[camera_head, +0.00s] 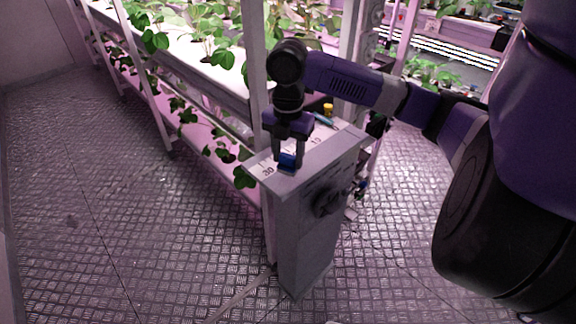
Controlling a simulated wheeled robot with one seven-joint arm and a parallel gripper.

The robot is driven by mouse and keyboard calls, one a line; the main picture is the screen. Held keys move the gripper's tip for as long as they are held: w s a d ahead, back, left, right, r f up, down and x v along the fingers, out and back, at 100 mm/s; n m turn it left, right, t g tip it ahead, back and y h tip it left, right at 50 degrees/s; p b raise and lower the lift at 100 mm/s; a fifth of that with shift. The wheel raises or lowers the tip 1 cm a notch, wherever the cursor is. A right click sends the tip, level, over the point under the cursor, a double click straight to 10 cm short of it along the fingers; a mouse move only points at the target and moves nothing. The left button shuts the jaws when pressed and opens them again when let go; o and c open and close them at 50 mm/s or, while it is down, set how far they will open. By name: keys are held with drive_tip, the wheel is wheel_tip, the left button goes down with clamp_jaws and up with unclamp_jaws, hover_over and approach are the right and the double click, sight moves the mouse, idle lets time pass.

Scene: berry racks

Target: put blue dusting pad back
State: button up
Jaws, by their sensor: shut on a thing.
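A small blue dusting pad (287,161) shows between the fingers of my gripper (289,158). My gripper points down and is shut on the pad.
A yellow-capped container (328,109) and a teal item (323,119) are at the far end of the cabinet top. Plant racks (205,85) with trailing leaves stand behind and left. The metal floor (110,220) at left is clear.

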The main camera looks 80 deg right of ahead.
sight(288, 167)
drive_tip(key=shift+f, duration=2)
drive_tip(key=o, duration=1.2)
